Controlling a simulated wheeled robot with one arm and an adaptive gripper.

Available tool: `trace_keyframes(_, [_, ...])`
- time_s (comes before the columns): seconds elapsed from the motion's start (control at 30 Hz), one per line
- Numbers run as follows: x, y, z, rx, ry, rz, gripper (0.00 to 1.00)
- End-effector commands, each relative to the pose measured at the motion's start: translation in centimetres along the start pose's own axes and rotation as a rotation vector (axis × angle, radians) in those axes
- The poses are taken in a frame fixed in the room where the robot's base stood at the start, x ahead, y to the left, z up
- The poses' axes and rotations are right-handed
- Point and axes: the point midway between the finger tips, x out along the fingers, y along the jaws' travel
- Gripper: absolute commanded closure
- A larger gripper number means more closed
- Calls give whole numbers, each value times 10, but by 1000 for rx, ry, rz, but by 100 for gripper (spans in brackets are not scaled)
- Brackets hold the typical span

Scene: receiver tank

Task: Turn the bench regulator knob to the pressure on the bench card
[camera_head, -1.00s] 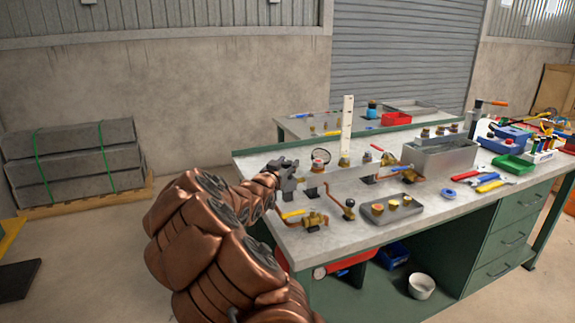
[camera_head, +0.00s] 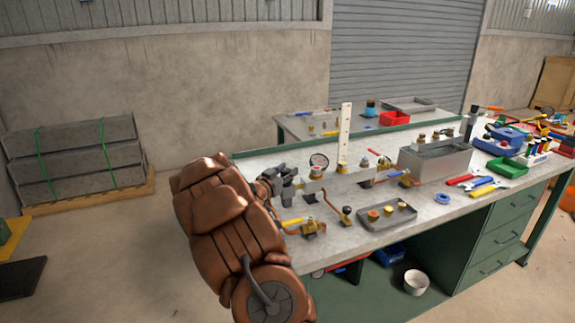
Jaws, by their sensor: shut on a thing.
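My gripper (camera_head: 284,180) is at the left end of a grey manifold bar (camera_head: 341,181) on the near workbench. Its dark fingers are shut on the regulator knob, which they mostly hide. A round white-faced gauge (camera_head: 319,160) stands just right of and behind the fingers. Its reading is too small to make out. A tall white strip (camera_head: 345,135) stands upright behind the bar; I cannot tell whether it is the bench card, and no writing on it is legible.
Yellow-handled and brass valves (camera_head: 312,228) sit in front of the bar. A grey tray (camera_head: 386,216) with brass fittings, a metal box (camera_head: 434,160) and wrenches (camera_head: 488,187) lie to the right. A second bench (camera_head: 300,129) stands behind.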

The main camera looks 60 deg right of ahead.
Motion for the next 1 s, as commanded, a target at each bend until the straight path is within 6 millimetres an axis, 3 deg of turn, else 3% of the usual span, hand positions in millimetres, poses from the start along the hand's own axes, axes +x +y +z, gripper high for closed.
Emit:
trace_keyframes(0.03, [-3,-8,-6,0,1,-1,96])
trace_keyframes(0.6, [-3,-4,-2,-7,8,160,96])
trace_keyframes(1.0, [-2,-2,2,-10,4,173,96])
